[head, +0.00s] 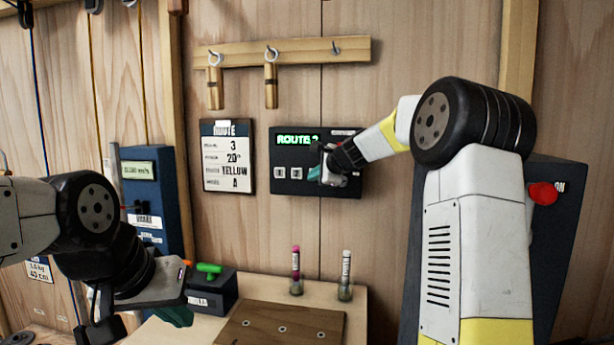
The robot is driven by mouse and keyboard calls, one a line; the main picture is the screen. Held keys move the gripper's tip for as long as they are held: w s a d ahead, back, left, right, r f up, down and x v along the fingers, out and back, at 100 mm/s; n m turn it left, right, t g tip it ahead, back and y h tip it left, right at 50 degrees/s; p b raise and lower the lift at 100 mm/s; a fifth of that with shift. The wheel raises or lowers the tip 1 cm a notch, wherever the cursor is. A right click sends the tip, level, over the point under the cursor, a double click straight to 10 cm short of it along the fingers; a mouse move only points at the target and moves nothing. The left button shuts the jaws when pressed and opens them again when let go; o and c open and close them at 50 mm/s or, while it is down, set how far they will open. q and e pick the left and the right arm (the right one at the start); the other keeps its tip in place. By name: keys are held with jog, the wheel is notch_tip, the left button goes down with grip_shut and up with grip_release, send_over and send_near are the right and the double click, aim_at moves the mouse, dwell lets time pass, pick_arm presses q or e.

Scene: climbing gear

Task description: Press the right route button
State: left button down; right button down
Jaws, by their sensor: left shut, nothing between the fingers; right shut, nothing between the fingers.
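The black route panel (290,157) is on the wooden wall. Its lit green display (296,140) reads "ROUTE" and a character I cannot read surely. Two pale buttons marked 1 (281,174) and 2 (296,174) show at its lower left. My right gripper (317,174) is shut and empty, in front of the panel just right of button 2. It hides the panel's lower right, and I cannot tell whether it touches. A route card (227,157) left of the panel lists 3, 20°, YELLOW and A. My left gripper (184,317) is shut and empty at lower left.
A peg rail (300,52) with two hanging wooden pieces is above the panel. Below stand two small tubes (296,272) (345,277) and a brown board (280,325) on a ledge. A blue device (150,190) is at left; a red knob (542,193) is at right.

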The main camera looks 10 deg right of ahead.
jog(key=shift+w, duration=0.1)
jog(key=shift+w+d, duration=0.15)
jog(key=shift+w, duration=0.15)
jog(key=shift+w+d, duration=0.15)
jog(key=shift+w, duration=0.2)
dwell(0.8)
jog(key=shift+s, duration=0.1)
jog(key=shift+s+a, duration=0.25)
jog(key=shift+s, duration=0.4)
jog(key=shift+s+a, duration=0.25)
jog(key=shift+s, duration=0.55)
jog(key=shift+s+a, duration=0.3)
jog(key=shift+s, duration=0.5)
jog(key=shift+s+a, duration=0.25)
jog(key=shift+s, duration=0.55)
